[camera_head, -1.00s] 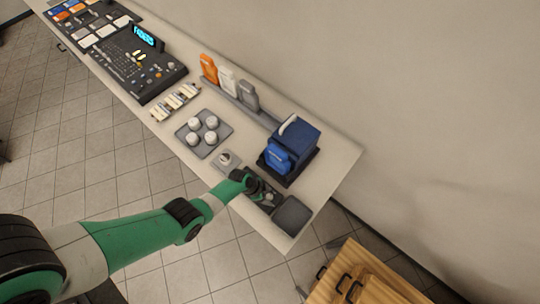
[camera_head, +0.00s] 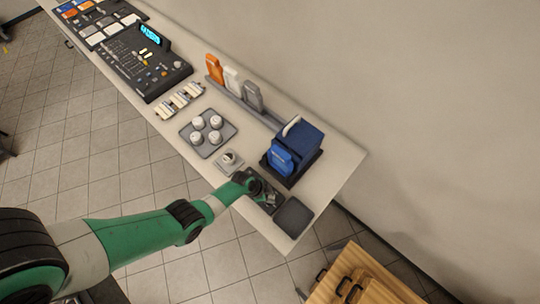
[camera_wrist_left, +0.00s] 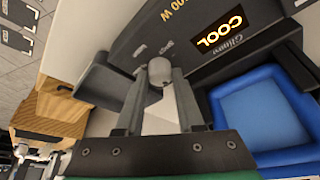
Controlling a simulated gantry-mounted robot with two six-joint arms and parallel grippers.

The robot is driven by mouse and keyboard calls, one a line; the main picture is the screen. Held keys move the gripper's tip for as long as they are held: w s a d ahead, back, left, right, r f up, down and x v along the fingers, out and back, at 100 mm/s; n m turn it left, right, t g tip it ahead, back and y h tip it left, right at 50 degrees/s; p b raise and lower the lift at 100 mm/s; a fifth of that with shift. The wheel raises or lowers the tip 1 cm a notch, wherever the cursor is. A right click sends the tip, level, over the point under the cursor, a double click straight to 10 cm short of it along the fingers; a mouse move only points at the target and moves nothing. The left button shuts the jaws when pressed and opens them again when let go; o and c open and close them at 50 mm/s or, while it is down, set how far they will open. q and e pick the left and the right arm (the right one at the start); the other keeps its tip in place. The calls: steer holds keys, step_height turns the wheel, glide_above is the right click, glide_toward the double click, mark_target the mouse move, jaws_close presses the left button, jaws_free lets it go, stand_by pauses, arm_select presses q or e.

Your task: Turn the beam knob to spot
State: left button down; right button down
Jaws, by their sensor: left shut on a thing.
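In the left wrist view, the beam knob (camera_wrist_left: 160,72) is a small pale rounded knob on a dark panel (camera_wrist_left: 170,28). The panel carries a "COOL" display (camera_wrist_left: 220,32), and small labels beside the knob are too small to read surely. My left gripper (camera_wrist_left: 160,88) is shut on the knob, one finger on each side. In the head view, my left gripper (camera_head: 264,193) is over the dark unit near the table's front right end, and it hides the knob. The knob's pointing direction cannot be told. My right gripper is not in view.
A blue case (camera_head: 296,150) stands just behind the gripper. A grey pad (camera_head: 293,217) lies to its right, and a small square base with a round knob (camera_head: 229,160) to its left. A tray of white round pieces (camera_head: 226,132) and a mixing console (camera_head: 150,88) lie farther left.

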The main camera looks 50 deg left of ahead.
arm_select(q)
steer(key=n+y, duration=0.1)
steer(key=n, duration=0.2)
steer(key=shift+d+n+t+p, duration=0.15)
steer(key=shift+n+t+p, duration=0.15)
steer(key=shift+n+p, duration=0.1)
steer(key=n+y, duration=0.1)
steer(key=n, duration=0.1)
steer(key=shift+n+y, duration=0.3)
steer(key=shift+n, duration=0.1)
steer(key=n+y+b, duration=0.1)
steer(key=n, duration=0.1)
steer(key=shift+d+f+n, duration=0.1)
steer(key=shift+d+n, duration=0.05)
steer(key=shift+n, duration=0.15)
steer(key=n+y+b, duration=0.1)
steer(key=n, duration=0.2)
steer(key=shift+n+g, duration=0.4)
steer(key=shift+d+n+y+b, duration=0.1)
steer(key=shift+n+y+b, duration=0.3)
steer(key=shift+n, duration=0.3)
steer(key=shift+w+n+g, duration=0.1)
steer(key=shift+n+g, duration=0.5)
steer(key=shift+n, duration=0.6)
steer(key=shift+y, duration=0.3)
